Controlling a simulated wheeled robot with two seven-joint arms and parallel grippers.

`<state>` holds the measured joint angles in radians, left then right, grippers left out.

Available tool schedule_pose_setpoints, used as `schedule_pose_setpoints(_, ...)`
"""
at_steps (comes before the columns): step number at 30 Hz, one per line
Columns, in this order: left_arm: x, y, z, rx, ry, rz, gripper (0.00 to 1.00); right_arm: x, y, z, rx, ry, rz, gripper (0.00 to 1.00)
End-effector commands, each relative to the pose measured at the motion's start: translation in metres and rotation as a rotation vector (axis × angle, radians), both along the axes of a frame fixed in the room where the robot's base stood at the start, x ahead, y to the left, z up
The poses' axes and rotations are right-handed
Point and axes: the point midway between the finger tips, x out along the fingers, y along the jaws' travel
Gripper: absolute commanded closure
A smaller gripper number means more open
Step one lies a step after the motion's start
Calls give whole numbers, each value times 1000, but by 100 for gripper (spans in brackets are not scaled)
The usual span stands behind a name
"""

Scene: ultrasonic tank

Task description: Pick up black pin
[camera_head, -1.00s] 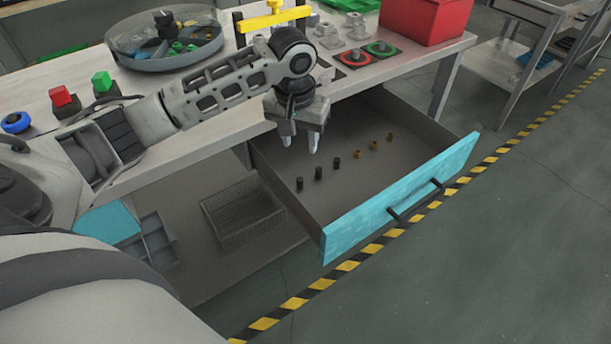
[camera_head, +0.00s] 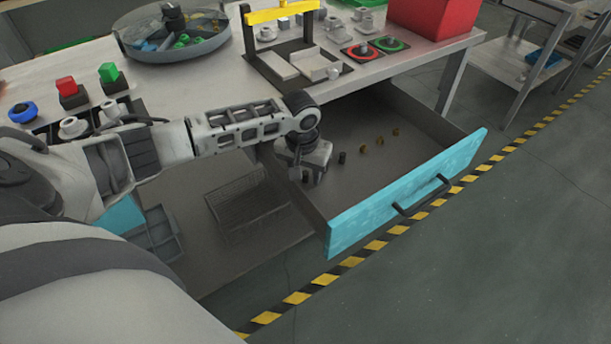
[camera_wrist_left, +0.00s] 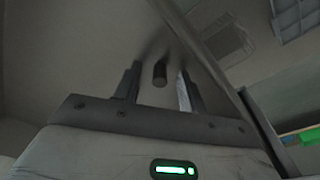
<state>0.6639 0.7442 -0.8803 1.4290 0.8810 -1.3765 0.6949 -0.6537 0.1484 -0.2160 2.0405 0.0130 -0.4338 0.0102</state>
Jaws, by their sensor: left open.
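The open drawer with a turquoise front (camera_head: 400,192) holds a row of small pins. A black pin (camera_wrist_left: 160,73) shows in the left wrist view between the two fingers of my left gripper (camera_wrist_left: 160,88), which is open; I cannot tell that either finger touches it. In the head view my left gripper (camera_head: 307,176) is down inside the drawer at its left end and hides pins there. One black pin (camera_head: 342,157) shows just right of the gripper. Brass-coloured pins (camera_head: 379,140) stand farther right in the row. My right gripper is not in view.
The drawer's side wall (camera_wrist_left: 232,88) runs close beside the gripper. The workbench (camera_head: 205,85) above carries a round tray (camera_head: 172,52), buttons, a yellow-handled press (camera_head: 283,12) and a red bin (camera_head: 430,18). A wire basket (camera_head: 240,205) is below, left of the drawer.

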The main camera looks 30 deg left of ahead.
Motion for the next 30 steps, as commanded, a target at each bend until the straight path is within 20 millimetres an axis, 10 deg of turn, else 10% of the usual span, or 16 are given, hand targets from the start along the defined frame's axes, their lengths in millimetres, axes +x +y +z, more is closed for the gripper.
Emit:
schedule_pose_setpoints(5,0,0,0,0,0,0,59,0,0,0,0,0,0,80)
schedule_pose_setpoints(10,0,0,0,0,0,0,100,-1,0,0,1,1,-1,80)
schedule_pose_setpoints(30,-3,-1,38,-2,-1,-2,100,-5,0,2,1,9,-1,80)
